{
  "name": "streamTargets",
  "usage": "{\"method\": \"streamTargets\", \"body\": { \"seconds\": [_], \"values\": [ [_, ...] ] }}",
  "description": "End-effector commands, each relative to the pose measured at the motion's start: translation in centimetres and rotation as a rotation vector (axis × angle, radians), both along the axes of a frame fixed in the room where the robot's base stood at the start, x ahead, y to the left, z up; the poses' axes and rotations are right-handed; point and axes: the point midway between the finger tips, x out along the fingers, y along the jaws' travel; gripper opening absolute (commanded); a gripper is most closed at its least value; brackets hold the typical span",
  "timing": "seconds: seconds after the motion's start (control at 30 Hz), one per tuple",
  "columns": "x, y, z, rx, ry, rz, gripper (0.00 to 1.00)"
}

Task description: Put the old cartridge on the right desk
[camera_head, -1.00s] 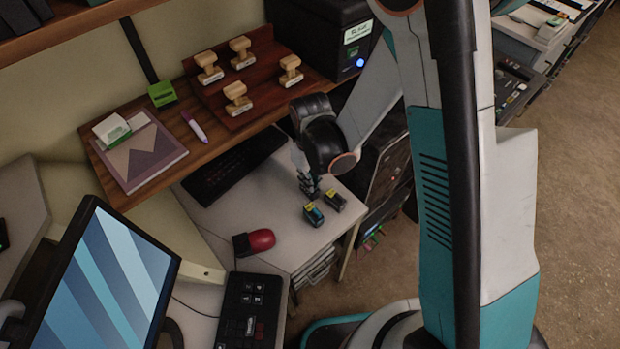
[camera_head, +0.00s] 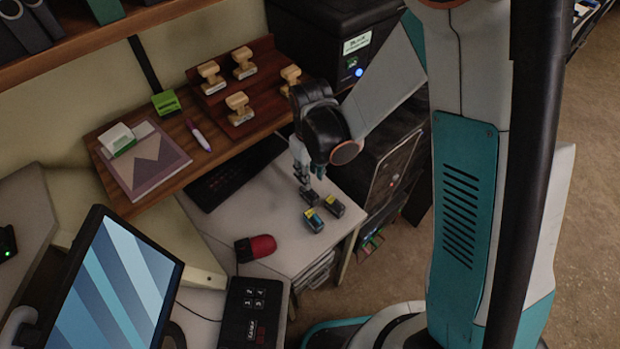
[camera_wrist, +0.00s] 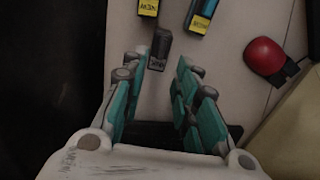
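Two cartridges with yellow labels, a blue one (camera_head: 314,221) and a dark one (camera_head: 335,206), stand on the grey desk near its right corner. In the wrist view the blue cartridge (camera_wrist: 203,12) and the dark cartridge (camera_wrist: 148,7) show at the top edge, with labels that seem to read NEW. A third cartridge, dark with a dark label (camera_wrist: 160,50), sits close at my fingertips; its lettering is too small to read. My gripper (camera_wrist: 173,62) is open, its teal fingers apart. In the head view my gripper (camera_head: 306,190) is low over the desk, partly hiding this third cartridge.
A red mouse (camera_head: 256,248) lies left of the cartridges, with a keypad (camera_head: 251,310) and monitor (camera_head: 115,285) further left. A wooden shelf (camera_head: 215,147) with several stamps overhangs the desk behind. A black machine (camera_head: 350,35) stands behind my arm.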

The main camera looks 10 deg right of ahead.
Motion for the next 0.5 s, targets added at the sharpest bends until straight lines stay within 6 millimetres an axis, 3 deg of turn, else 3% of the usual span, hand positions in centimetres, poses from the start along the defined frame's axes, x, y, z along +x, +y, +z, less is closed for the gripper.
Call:
{"method": "streamTargets", "body": {
  "seconds": [0.03,0.2,0.5],
  "values": [
    [0.0,0.0,1.5,0.000,0.000,0.000,0.28],
    [0.0,0.0,4.3,0.000,0.000,0.000,0.28],
    [0.0,0.0,6.1,0.000,0.000,0.000,0.28]
  ]
}}
